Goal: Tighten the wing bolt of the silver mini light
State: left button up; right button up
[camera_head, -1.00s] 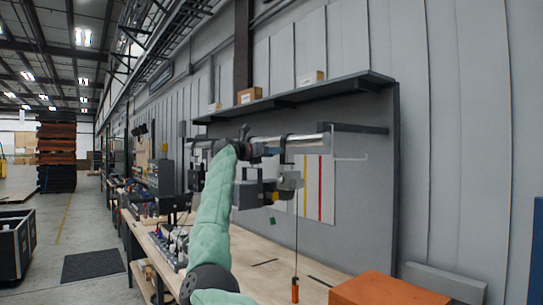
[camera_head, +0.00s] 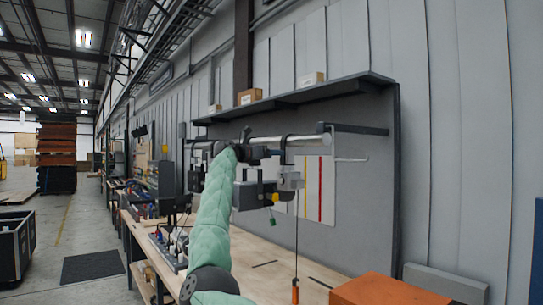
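A silver-grey light (camera_head: 290,181) hangs by a dark clamp from a horizontal metal bar (camera_head: 305,141) in front of the grey wall panel. A dark boxy lamp body (camera_head: 247,196) hangs just left of it, with a small yellow part between them. I cannot make out the wing bolt. My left gripper is out of view.
A thin cord with an orange end (camera_head: 295,291) hangs below the light over the wooden bench (camera_head: 275,262). An orange box (camera_head: 385,290) stands at front right. A dark shelf (camera_head: 300,95) with small boxes runs above the bar. Several small items crowd the bench's left part.

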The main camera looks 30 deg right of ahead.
jog(key=shift+r, duration=0.1)
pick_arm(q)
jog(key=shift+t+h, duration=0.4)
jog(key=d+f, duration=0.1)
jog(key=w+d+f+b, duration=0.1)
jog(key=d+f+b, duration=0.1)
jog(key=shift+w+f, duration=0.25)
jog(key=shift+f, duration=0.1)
pick_arm(e)
jog(key=a, duration=0.7)
jog(key=shift+s+a, duration=0.3)
jog(key=shift+a, duration=0.1)
